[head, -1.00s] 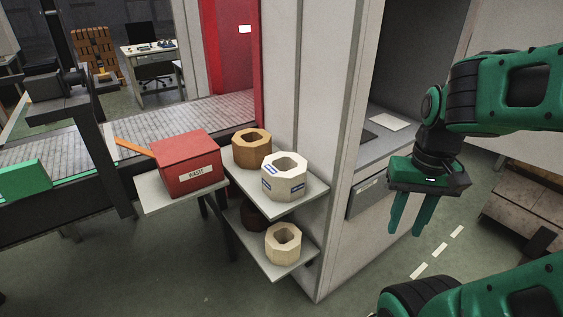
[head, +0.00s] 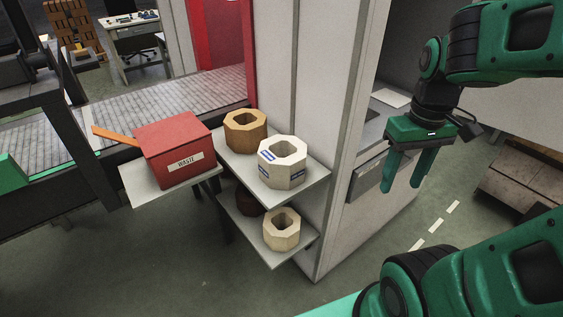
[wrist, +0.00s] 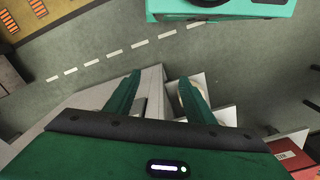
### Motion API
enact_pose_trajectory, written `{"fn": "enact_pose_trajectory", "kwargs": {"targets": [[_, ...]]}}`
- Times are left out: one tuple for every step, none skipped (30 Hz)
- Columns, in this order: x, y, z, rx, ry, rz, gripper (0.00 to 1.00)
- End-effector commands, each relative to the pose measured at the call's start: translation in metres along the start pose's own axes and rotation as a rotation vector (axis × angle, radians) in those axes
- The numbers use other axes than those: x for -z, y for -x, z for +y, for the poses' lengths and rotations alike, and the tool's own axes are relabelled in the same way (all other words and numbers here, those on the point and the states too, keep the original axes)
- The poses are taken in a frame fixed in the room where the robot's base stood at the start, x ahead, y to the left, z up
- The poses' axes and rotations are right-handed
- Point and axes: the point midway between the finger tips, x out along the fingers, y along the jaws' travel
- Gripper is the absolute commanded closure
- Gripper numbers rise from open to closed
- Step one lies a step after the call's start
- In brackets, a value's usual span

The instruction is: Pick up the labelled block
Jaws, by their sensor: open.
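The labelled block (head: 282,163) is a white octagonal ring with blue-and-white labels on its sides. It sits on the upper shelf (head: 312,187) in the head view, at the right of a brown octagonal block (head: 245,131). My gripper (head: 403,185) is open and empty, in the air to the right of the shelves and well apart from the block. In the wrist view my gripper (wrist: 160,85) points down over the floor, and a pale rounded thing shows partly behind the right finger; I cannot tell which block it is.
A cream block (head: 281,229) and a dark block (head: 249,201) are on the lower shelf. A red box marked WASTE (head: 174,149) stands on a side shelf at the left. A grey wall panel (head: 338,100) stands between the shelves and my gripper.

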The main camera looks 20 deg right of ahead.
Motion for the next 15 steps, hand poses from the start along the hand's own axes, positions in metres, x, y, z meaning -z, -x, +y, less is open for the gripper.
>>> {"fn": "enact_pose_trajectory", "kwargs": {"targets": [[0.018, 0.002, -0.008, -0.005, 0.134, -0.003, 0.51], [0.029, 0.003, -0.013, -0.008, 0.225, -0.002, 0.51], [0.044, 0.004, -0.021, -0.01, 0.352, -0.003, 0.51], [0.055, 0.004, -0.028, -0.011, 0.447, -0.004, 0.51], [0.066, 0.005, -0.035, -0.013, 0.539, -0.004, 0.51], [0.079, 0.004, -0.045, -0.015, 0.665, -0.004, 0.51], [0.09, 0.004, -0.052, -0.015, 0.759, -0.004, 0.51], [0.1, 0.004, -0.061, -0.016, 0.852, -0.004, 0.51], [0.113, 0.002, -0.073, -0.016, 0.978, -0.005, 0.51], [0.123, 0.001, -0.082, -0.016, 1.071, -0.005, 0.51], [0.132, -0.001, -0.092, -0.015, 1.164, -0.005, 0.51], [0.143, -0.003, -0.104, -0.015, 1.283, -0.005, 0.51], [0.151, -0.004, -0.114, -0.015, 1.37, -0.003, 0.51], [0.159, -0.007, -0.124, -0.013, 1.453, -0.004, 0.51], [0.167, -0.009, -0.137, -0.011, 1.557, -0.003, 0.51]]}}
